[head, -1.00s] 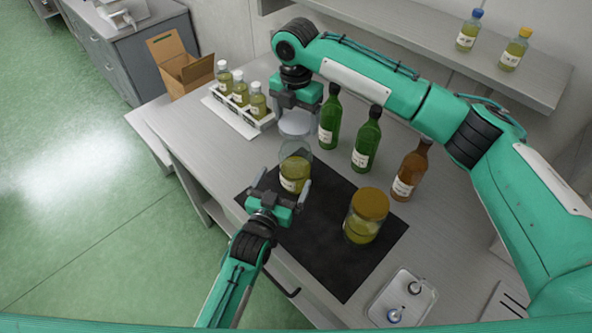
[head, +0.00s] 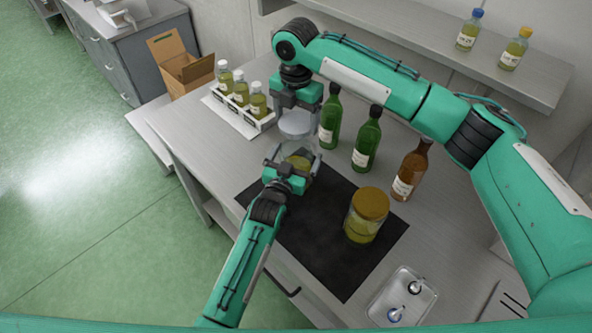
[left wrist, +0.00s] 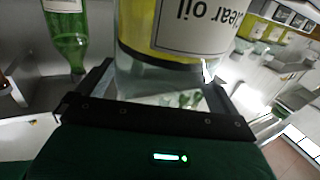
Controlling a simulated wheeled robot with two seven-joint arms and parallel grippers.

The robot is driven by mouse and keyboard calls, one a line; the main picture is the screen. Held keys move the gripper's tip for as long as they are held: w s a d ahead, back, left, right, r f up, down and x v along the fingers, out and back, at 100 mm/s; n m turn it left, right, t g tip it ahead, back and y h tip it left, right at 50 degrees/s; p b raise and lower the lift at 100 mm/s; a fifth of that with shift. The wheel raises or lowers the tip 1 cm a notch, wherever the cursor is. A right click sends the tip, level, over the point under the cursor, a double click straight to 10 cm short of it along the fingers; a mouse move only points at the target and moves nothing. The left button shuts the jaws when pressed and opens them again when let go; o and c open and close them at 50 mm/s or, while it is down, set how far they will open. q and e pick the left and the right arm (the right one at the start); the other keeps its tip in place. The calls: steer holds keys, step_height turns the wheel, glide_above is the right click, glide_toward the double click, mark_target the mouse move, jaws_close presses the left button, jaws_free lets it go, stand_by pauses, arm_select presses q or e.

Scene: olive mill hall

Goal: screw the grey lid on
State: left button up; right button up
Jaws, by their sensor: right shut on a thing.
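The grey lid (head: 296,124) is in my right gripper (head: 297,106), which is shut on it from above. A glass jar (head: 302,147) with yellow-green oil stands just below the lid in the head view. I cannot tell whether lid and rim touch. My left gripper (head: 293,168) is open, with one finger on either side of the jar, and it hides the jar's lower part in the head view. In the left wrist view the jar's label (left wrist: 195,25) reads upside down, and the jar sits between the fingers (left wrist: 160,90).
A second jar with a yellow-brown lid (head: 370,204) stands on the dark mat (head: 320,255). Green bottles (head: 367,140) and a brown bottle (head: 411,170) stand close on the right. A white rack (head: 243,124) of small bottles is at the left. The mat's front is clear.

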arm_select(q)
steer(key=c, duration=1.3)
steer(key=shift+o, duration=0.2)
arm_select(e)
steer(key=shift+f, duration=2.5)
steer(key=shift+f, duration=0.9)
steer(key=shift+f, duration=0.55)
